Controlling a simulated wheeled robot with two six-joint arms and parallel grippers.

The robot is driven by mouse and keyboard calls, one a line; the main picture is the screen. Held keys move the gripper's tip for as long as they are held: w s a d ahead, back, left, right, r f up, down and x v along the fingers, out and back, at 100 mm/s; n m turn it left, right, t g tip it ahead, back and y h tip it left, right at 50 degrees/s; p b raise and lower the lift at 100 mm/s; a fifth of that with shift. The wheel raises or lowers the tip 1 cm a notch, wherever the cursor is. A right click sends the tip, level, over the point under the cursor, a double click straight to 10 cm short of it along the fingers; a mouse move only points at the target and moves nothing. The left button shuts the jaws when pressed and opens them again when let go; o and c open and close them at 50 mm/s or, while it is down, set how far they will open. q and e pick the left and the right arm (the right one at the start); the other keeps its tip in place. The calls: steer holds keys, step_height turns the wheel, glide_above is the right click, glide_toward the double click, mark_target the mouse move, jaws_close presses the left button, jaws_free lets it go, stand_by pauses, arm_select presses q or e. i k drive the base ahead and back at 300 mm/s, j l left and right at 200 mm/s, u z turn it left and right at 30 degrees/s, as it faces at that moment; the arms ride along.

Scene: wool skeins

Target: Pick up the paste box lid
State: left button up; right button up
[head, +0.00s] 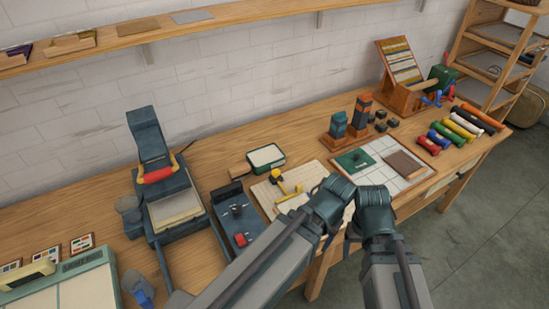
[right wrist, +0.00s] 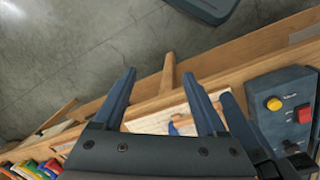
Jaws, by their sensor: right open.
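A flat dark green piece with a small knob, which looks like the paste box lid (head: 348,162), lies on a pale tiled mat (head: 381,178). A green box with a whitish top (head: 266,157), which looks like the paste box, stands farther left on the bench. My right arm crosses the front of the bench in the head view, and its fingers cannot be made out there. In the right wrist view my right gripper (right wrist: 160,75) is open, its fingers apart with nothing held between them. The lid cannot be made out in that view.
A brown block (head: 405,165) shares the tiled mat. A dark control box (head: 236,222) with a red button stands left of a light board (head: 268,198) carrying a yellow tool (head: 280,183). Orange-topped posts (head: 362,108) rise behind the mat. Coloured skeins (head: 460,125) lie to the right.

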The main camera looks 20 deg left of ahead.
mark_target(355, 160)
steer(key=i+l, duration=0.1)
steer(key=l, duration=0.35)
steer(key=i+l, duration=0.15)
steer(key=l, duration=0.3)
steer(key=i+l, duration=0.1)
steer(key=l, duration=0.35)
steer(key=i+l, duration=0.2)
steer(key=i, duration=0.15)
steer(key=i+l, duration=0.15)
steer(key=i, duration=0.2)
steer(key=i+j+u, duration=0.1)
steer(key=i+j, duration=0.1)
steer(key=i, duration=0.1)
